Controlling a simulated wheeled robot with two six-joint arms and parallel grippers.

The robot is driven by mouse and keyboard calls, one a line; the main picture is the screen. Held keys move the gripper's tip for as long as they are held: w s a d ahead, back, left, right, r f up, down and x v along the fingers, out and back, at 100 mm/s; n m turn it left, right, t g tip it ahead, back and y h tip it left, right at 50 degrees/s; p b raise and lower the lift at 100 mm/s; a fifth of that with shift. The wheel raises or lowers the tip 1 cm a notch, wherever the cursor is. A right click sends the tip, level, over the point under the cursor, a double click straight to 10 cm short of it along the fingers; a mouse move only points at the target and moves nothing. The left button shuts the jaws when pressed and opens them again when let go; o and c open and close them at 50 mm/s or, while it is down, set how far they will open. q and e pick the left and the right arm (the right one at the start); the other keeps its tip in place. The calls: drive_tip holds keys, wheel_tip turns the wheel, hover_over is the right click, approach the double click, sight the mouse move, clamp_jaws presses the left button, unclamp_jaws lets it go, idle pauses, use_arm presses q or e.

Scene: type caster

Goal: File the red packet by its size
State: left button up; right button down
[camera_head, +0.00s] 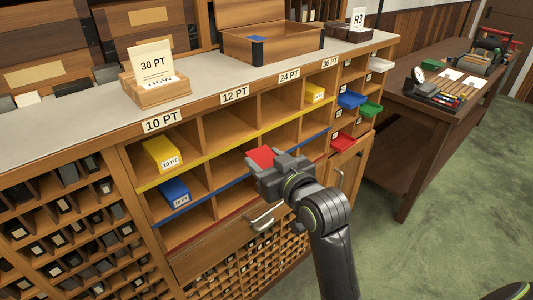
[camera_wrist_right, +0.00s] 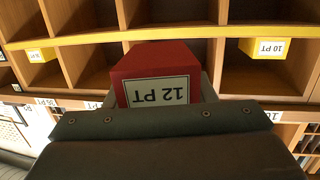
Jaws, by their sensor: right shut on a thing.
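The red packet (camera_head: 261,156) is in the jaws of my right gripper (camera_head: 272,168), at the front of the sorting cabinet (camera_head: 165,218). In the right wrist view the red packet (camera_wrist_right: 160,58) shows a white label that reads 12 PT upside down. The cabinet's columns carry the signs 10 PT (camera_head: 161,121), 12 PT (camera_head: 235,95), 24 PT (camera_head: 289,75) and 36 PT (camera_head: 330,62). Its rows have yellow, blue and red edge strips. The gripper hides part of the lower middle cells. I cannot tell whether the packet's far end is inside a cell. My left gripper is out of view.
A yellow packet (camera_head: 162,154) and a blue packet (camera_head: 174,192) sit in the 10 PT column. Another yellow packet (camera_head: 315,93) sits farther right. A 30 PT card (camera_head: 153,64) and an open wooden box (camera_head: 270,45) stand on the counter. Small coloured trays (camera_head: 351,100) jut out at right.

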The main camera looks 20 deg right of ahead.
use_arm(q)
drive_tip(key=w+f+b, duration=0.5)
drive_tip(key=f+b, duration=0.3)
drive_tip(key=b, duration=0.7)
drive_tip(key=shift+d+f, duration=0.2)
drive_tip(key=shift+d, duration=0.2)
use_arm(e)
wheel_tip(320, 180, down, 23)
drive_tip(key=w+n+y, duration=0.1)
drive_tip(key=n+y, duration=0.1)
drive_tip(key=y, duration=0.1)
drive_tip(key=shift+w+d+g, duration=0.15)
drive_tip(key=shift+g, duration=0.25)
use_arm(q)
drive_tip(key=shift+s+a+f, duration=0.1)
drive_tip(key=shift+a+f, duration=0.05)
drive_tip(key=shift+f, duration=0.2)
use_arm(e)
drive_tip(key=x, duration=0.5)
drive_tip(key=shift+w+r, duration=0.3)
drive_tip(key=shift+w, duration=0.05)
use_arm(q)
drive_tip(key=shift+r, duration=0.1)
